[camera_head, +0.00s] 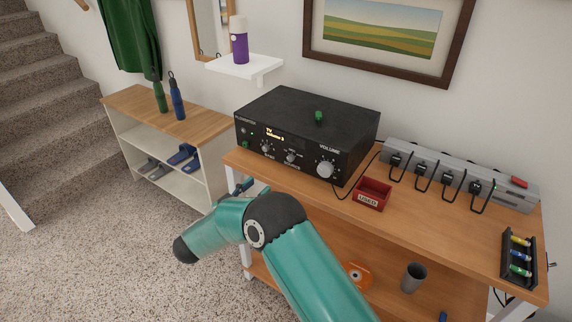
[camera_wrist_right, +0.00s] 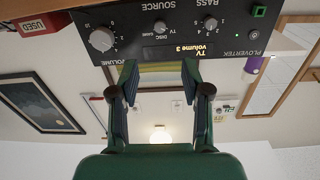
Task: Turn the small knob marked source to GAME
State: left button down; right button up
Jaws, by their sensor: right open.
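The black receiver (camera_head: 345,160) stands on the left end of the wooden bench, facing the front left. Its small source knob (camera_head: 290,158) sits between the bass knob and the larger volume knob (camera_head: 326,169). The lit display reads TV, Volume 3. My right wrist view is upside down; the source knob (camera_wrist_right: 160,27) shows there with TV, GAME and DISC marks around it. Its pointer is too small to read. My right gripper (camera_wrist_right: 159,75) is open and empty, in front of the panel, apart from the knob. In the head view my arm mostly hides it. My left gripper is out of view.
A red box marked USED (camera_head: 372,194) stands right of the receiver. A grey power strip (camera_head: 460,175) with plugs and a black tray (camera_head: 518,257) of batteries lie further right. A green object (camera_head: 319,116) is on the receiver. A shoe shelf (camera_head: 130,103) stands left.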

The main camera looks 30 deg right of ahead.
aim_at(289, 160)
jog(key=p+x, duration=0.1)
jog(key=x, duration=1.3)
jog(key=shift+w, duration=0.1)
grip_shut()
